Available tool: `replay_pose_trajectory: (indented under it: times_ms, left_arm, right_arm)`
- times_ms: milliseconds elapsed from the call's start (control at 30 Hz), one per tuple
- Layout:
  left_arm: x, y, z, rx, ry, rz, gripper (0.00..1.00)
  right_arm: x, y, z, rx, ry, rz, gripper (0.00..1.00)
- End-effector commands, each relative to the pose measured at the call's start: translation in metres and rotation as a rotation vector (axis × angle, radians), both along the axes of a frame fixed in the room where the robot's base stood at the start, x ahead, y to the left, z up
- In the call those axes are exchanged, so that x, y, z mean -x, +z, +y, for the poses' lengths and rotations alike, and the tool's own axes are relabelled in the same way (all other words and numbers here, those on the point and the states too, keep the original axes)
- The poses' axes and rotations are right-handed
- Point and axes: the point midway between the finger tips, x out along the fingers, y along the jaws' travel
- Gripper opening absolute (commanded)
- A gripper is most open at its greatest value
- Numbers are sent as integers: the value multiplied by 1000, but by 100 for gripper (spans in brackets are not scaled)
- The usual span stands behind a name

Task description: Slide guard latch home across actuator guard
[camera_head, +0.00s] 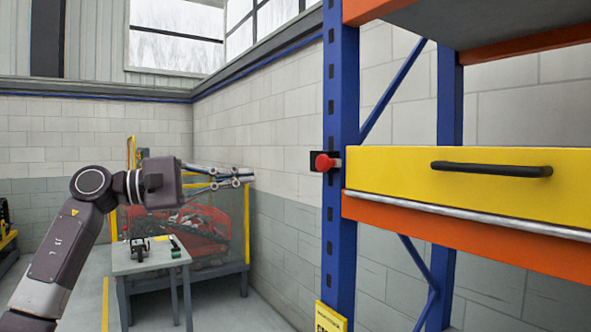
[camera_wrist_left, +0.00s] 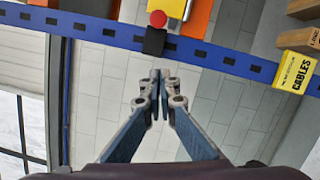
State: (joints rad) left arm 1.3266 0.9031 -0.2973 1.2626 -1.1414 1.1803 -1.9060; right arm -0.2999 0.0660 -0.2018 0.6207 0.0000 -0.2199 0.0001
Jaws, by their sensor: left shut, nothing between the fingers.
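A red knob (camera_head: 323,162), which looks like the guard latch, sits on a black plate on the blue upright. A short light-coloured rod leads from it toward the yellow drawer-like guard (camera_head: 400,185), which has a black handle. In the left wrist view the red knob (camera_wrist_left: 158,19) is just beyond the black plate (camera_wrist_left: 154,42). My left gripper (camera_head: 250,175) is shut and empty, pointing right, left of the knob and apart from it in the head view. Its closed fingertips (camera_wrist_left: 160,75) point at the plate in the wrist view. My right gripper is not in view.
The blue upright (camera_head: 340,230) and an orange beam (camera_head: 450,237) frame the yellow front. A small table (camera_head: 145,263) with small objects stands behind my arm. A yellow-framed enclosure (camera_head: 247,225) is further back.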

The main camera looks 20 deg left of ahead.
Motion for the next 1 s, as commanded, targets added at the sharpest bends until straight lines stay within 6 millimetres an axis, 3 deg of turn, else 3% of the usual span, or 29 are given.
replay_pose_trajectory:
  times_ms: [467,933,1000]
  left_arm:
    - [-3,3,-6,-10,0,-8,0]
    - [-60,13,-79,-7,-2,-6,0]
    - [-56,13,-85,-12,1,-10,0]
  right_arm:
    - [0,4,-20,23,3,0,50]
    - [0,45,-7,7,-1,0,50]
    - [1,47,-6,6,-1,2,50]
